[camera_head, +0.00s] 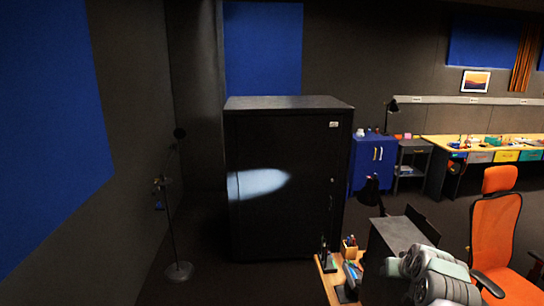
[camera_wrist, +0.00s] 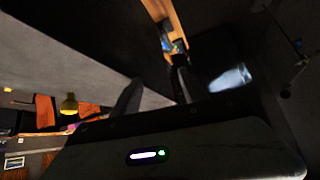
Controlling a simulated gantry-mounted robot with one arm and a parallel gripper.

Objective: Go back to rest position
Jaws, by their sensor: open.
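My gripper (camera_wrist: 158,76) shows in the wrist view with its two dark fingers apart and nothing visible between them. A large dark grey surface (camera_wrist: 60,50) lies close beyond the fingers, and I see no contact with it. In the head view, my grey and white arm (camera_head: 432,275) is at the lower right, and the gripper cannot be made out. A dark grey box-like panel (camera_head: 402,232) stands beside the arm on a wooden desk (camera_head: 328,282). I cannot make out a trackball.
A tall black cabinet (camera_head: 285,200) stands mid-view. A thin floor lamp (camera_head: 170,220) is at left. An orange chair (camera_head: 497,235) is right of my arm. A blue cabinet (camera_head: 366,165) and a cluttered workbench (camera_head: 440,150) stand behind. Floor between lamp and cabinet is clear.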

